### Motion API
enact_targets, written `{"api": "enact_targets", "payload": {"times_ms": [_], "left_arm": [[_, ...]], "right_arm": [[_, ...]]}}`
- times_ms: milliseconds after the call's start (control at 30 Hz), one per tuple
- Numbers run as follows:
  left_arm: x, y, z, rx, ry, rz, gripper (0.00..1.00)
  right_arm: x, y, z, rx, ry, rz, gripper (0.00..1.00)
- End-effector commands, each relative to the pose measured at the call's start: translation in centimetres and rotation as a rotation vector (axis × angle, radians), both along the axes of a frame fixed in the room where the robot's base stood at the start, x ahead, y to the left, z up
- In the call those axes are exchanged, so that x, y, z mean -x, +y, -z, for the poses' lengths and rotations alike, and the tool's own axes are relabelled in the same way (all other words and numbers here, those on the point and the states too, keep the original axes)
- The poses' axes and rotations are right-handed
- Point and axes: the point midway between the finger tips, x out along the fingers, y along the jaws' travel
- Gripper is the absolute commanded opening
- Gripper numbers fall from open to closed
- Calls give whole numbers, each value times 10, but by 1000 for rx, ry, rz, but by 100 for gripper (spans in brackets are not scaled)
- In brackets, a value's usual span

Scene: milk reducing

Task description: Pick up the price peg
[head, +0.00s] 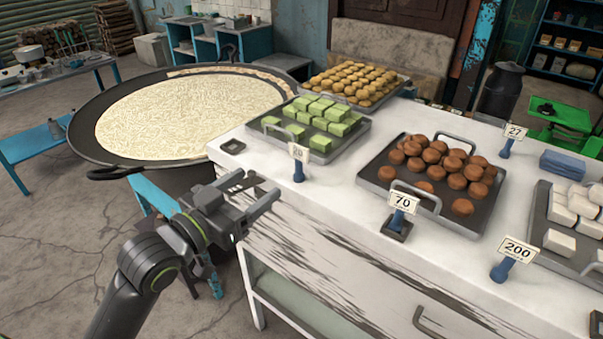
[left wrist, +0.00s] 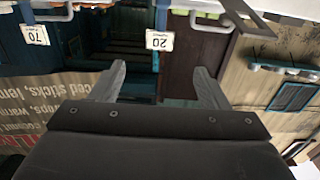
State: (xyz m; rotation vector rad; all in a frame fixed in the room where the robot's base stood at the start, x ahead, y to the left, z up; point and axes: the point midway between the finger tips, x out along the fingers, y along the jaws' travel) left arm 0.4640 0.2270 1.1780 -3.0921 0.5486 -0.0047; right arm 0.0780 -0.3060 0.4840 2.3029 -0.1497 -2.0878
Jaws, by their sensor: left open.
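Several price pegs with white cards and blue feet stand on the counter (head: 330,185). The nearest to my left gripper is the 20 peg (head: 298,163), upright near the counter's left front edge. Its card (left wrist: 159,40) shows upside down in the left wrist view, ahead of and between the fingers. My left gripper (head: 262,187) is open and empty, just left of this peg and apart from it. Its fingers also show in the left wrist view (left wrist: 159,75). The 70 peg (head: 403,203), the 200 peg (head: 514,252) and the 27 peg (head: 512,137) stand farther right. My right gripper is not in view.
Trays of green blocks (head: 318,142), brown balls (head: 400,178), yellow sweets (head: 398,85) and white blocks (head: 540,215) crowd the counter. A large round pan (head: 85,150) stands behind my left arm.

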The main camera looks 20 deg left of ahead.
Motion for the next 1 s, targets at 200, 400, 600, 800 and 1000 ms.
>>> {"api": "enact_targets", "payload": {"times_ms": [200,400,600,800,1000], "left_arm": [[-31,-11,0,8,-1,-1,69],[-65,-24,-2,8,3,-2,69],[-91,-33,-1,2,3,-2,69],[-100,-37,0,2,2,-3,69],[-122,-47,-1,4,5,-2,69]], "right_arm": [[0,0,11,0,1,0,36],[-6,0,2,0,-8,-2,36],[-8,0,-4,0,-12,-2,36],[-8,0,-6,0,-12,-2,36],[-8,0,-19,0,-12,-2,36]]}}
